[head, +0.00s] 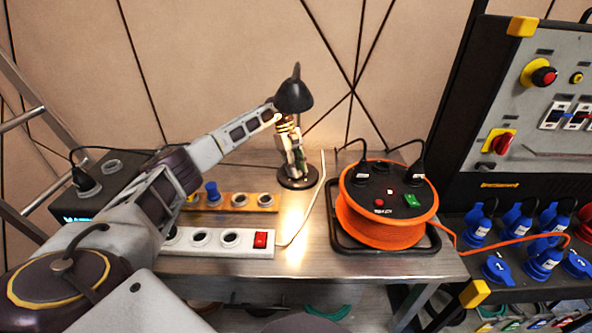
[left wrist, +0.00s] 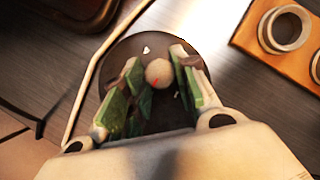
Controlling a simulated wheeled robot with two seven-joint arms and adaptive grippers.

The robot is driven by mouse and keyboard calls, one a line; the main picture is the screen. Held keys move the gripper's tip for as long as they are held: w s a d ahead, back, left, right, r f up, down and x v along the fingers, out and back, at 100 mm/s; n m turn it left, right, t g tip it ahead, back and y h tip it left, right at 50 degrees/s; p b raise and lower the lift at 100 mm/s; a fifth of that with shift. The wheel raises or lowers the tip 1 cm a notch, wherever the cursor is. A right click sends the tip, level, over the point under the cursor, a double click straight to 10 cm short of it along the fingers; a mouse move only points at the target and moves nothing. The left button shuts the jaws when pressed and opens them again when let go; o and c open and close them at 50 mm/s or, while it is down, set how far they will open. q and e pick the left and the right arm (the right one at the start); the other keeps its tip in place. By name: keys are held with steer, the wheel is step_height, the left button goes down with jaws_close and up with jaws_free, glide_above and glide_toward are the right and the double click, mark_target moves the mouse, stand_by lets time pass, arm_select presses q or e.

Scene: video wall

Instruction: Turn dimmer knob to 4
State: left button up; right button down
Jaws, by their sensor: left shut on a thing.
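The dimmer shows in the left wrist view as a dark round disc (left wrist: 125,52) with a pale, rounded knob (left wrist: 158,72) at its middle. The knob has a small red mark on its near side. Small white marks lie around it on the disc, too small to read. My left gripper (left wrist: 160,84) points down at the disc with its green-padded fingers on both sides of the knob, shut on it. In the head view the left gripper (head: 297,169) stands over the dark disc (head: 300,184) near the table's back and hides the knob. My right gripper is not in view.
An orange cable reel (head: 385,230) in a black frame stands right of the dimmer. An orange socket strip (head: 238,201) and a white strip (head: 215,242) with a red switch lie left. A white cable (head: 309,215) runs between dimmer and reel. The wall is close behind.

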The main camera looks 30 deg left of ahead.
arm_select(q)
steer(key=shift+m, duration=0.3)
steer(key=o, duration=1)
steer(key=shift+r, duration=5)
